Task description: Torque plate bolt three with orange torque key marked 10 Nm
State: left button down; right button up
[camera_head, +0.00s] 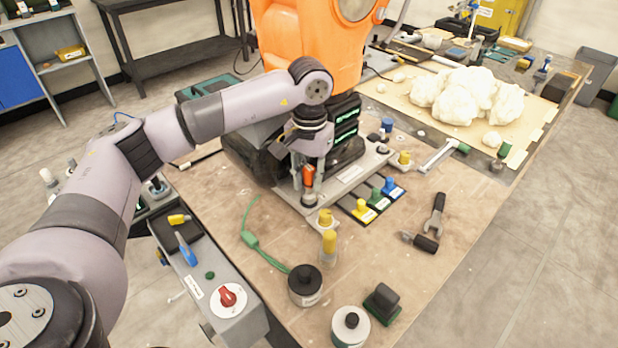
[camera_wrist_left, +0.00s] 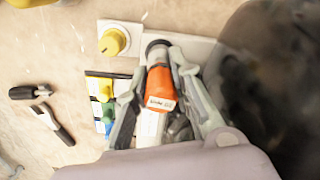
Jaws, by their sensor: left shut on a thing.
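My left gripper (camera_head: 306,172) is shut on the orange torque key (camera_head: 308,178) at the near left part of the grey metal plate (camera_head: 348,176). The key looks about upright, with its dark lower end down at the plate. In the left wrist view, the orange key (camera_wrist_left: 160,86) sits between both fingers (camera_wrist_left: 155,98), and its white label is too small to read. The bolt under the key is hidden, and I cannot tell whether the key is seated on it. A yellow knob (camera_head: 326,217) is just in front of the key. My right gripper is not in view.
Yellow, green and blue keys (camera_head: 375,198) stand on dark pads right of the plate. The orange machine (camera_head: 300,40) and its dark base are close behind my gripper.

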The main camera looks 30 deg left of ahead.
aim_at(309, 168)
pick_arm(q)
jog(key=shift+r, duration=0.1)
jog(key=shift+r+p, duration=1.4)
jog(key=shift+r, duration=0.95)
notch_tip(309, 168, up, 9)
jog(key=p, duration=0.5)
